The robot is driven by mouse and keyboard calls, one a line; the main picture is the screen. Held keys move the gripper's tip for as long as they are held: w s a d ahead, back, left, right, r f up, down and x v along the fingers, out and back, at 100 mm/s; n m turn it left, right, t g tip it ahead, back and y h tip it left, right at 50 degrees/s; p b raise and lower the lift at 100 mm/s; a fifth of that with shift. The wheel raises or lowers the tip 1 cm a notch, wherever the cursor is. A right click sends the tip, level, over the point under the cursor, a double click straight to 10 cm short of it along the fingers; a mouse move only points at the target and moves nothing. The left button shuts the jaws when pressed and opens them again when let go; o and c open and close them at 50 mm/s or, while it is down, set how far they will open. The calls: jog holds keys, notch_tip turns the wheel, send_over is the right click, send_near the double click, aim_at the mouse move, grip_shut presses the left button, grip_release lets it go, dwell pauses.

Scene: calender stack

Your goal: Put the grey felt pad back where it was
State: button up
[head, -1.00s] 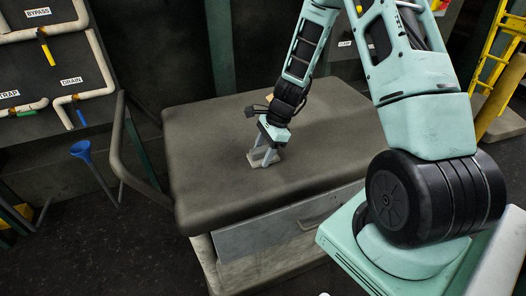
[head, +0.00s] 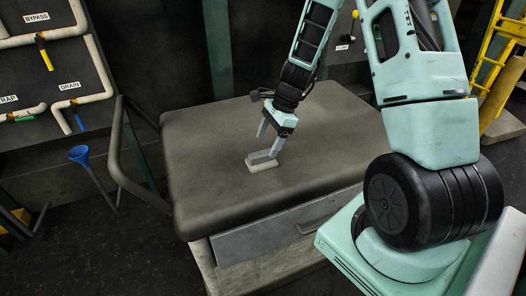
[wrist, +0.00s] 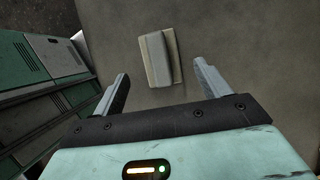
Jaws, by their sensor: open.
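A small grey block (head: 262,156), which looks like the grey felt pad, lies on a paler, cream-coloured base (head: 264,166) on top of the dark cart (head: 210,140). In the wrist view the grey block (wrist: 155,58) sits along the left part of the cream base (wrist: 174,58). I cannot tell whether the two are one piece. My gripper (head: 268,146) is open and empty just above and behind the block. In the wrist view its fingers (wrist: 161,72) are spread wide, with the block beyond and between them, apart from both.
The cart top is otherwise clear. A grey drawer front with a handle (head: 285,228) is below it and a bent rail (head: 118,150) at its left. A blue funnel (head: 80,154) stands left of the cart. A pipe panel (head: 60,60) is at the back left.

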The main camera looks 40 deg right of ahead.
jog(key=w+v, duration=0.1)
jog(key=v, duration=0.4)
jog(key=s+a+r+n+g+h, duration=0.1)
jog(key=s+a+r+n, duration=0.25)
jog(key=a+n, duration=0.5)
jog(key=s+a+r+n+g, duration=0.1)
jog(key=s+a+r+n, duration=0.3)
jog(key=a, duration=0.7)
jog(key=s+a+r+n+h, duration=0.1)
jog(key=s+a+n, duration=0.3)
jog(key=s+n, duration=0.4)
jog(key=s+a+r+n+h, duration=0.1)
jog(key=s+a+n, duration=0.4)
jog(key=s+n, duration=0.3)
jog(key=shift+s+r+t+h, duration=0.25)
jog(key=shift+s+t+h, duration=0.05)
jog(key=shift+s+t, duration=0.1)
jog(key=shift+w, duration=0.1)
